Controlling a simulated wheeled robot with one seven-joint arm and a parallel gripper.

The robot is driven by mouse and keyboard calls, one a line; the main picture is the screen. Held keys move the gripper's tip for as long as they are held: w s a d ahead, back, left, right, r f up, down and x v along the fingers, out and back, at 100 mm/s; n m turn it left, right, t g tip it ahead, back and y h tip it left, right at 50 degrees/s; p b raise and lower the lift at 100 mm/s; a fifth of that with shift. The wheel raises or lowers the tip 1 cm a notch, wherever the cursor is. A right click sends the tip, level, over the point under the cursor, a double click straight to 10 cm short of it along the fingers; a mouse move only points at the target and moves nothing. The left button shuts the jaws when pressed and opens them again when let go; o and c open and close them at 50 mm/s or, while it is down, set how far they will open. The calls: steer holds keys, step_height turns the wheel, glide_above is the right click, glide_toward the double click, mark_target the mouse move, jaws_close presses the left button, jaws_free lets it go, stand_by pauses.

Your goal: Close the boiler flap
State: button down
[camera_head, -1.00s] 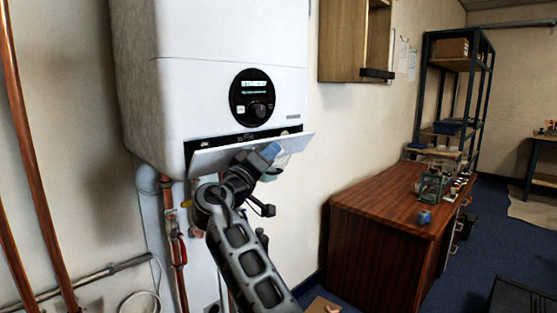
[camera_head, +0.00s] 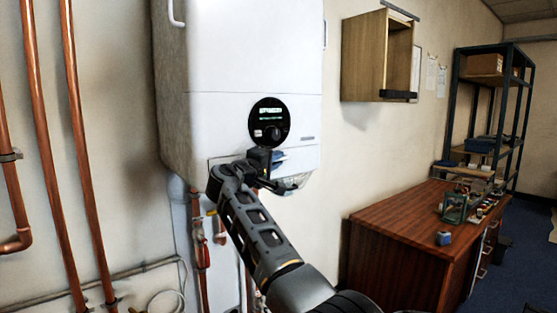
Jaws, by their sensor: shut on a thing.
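The white boiler (camera_head: 230,60) hangs on the wall, with a round black control panel (camera_head: 269,122) on its front. The boiler flap (camera_head: 302,157) lies at the bottom of the front, below the panel. It looks upright and about flush with the front, and no dark gap shows above it. My gripper (camera_head: 277,159) is at the flap, just under the panel, and is shut on it. The gripper and wrist cover the flap's middle, and the exact grip is hard to see.
Copper pipes (camera_head: 76,150) run up the wall at the left. An open wooden cabinet (camera_head: 378,57) hangs to the right. A wooden desk (camera_head: 400,225) with small items stands at the lower right, before a metal shelf (camera_head: 487,110).

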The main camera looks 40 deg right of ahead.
steer(key=shift+w+a+r, duration=0.1)
steer(key=shift+r, duration=0.25)
steer(key=c, duration=1.5)
jaws_free()
steer(key=shift+f, duration=0.2)
steer(key=shift+b+v, duration=0.8)
steer(key=shift+v, duration=3.05)
